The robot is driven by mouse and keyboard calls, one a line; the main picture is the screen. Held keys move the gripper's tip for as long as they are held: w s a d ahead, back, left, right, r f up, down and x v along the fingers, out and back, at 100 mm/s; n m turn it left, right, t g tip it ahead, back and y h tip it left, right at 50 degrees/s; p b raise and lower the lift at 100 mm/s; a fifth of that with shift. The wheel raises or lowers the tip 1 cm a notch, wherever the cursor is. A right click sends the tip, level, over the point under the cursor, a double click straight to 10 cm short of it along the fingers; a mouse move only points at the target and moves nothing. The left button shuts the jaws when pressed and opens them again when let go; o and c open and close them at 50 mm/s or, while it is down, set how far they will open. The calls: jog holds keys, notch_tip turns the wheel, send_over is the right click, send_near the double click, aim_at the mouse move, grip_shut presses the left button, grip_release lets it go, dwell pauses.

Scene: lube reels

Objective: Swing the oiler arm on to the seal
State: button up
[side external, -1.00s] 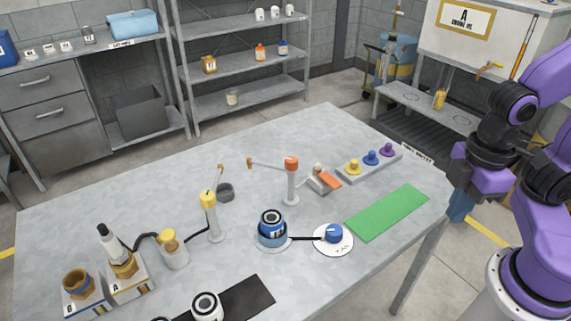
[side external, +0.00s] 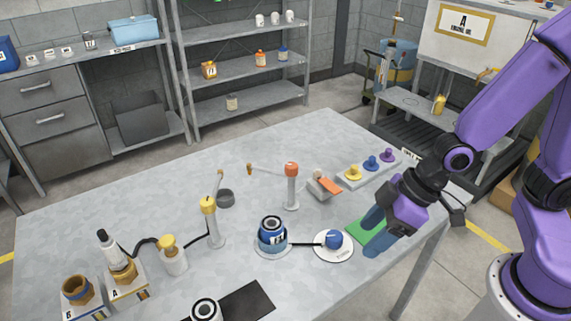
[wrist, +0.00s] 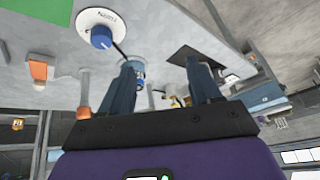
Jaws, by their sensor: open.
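Two posts with thin swing arms stand on the grey table. The yellow-capped post (side external: 209,207) has its arm pointing up toward a dark grey ring (side external: 225,198). The orange-capped post (side external: 291,188) has its arm (side external: 266,170) reaching left to a small tan tip. I cannot tell for sure which one is the oiler or which part is the seal. A blue reel (side external: 272,237) stands in front of them. My gripper (side external: 373,232) is open and empty over the green mat, right of both posts and apart from them. Its two fingers also show in the wrist view (wrist: 160,75).
A blue knob (side external: 333,239) on a white disc is joined to the reel by a black line. A rack of coloured knobs (side external: 369,166) and an orange-flapped device (side external: 326,186) lie behind. The green mat (side external: 360,232) is partly covered. Black mat, lower middle; the back-left table is clear.

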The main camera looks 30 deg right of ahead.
jog(key=w+a+f+m+t+y, duration=0.1)
jog(key=w+a+f+m+t, duration=0.15)
jog(key=w, duration=0.35)
jog(key=m+t, duration=0.3)
jog(key=t, duration=0.9)
send_near(286, 164)
jog(key=shift+g+y, duration=0.25)
jog(key=shift+y, duration=0.05)
jog(key=x, duration=1)
jog(key=shift+w+d+f, duration=0.15)
jog(key=shift+w+d, duration=0.15)
jog(key=shift+w, duration=0.1)
jog(key=shift+c, duration=0.4)
grip_shut()
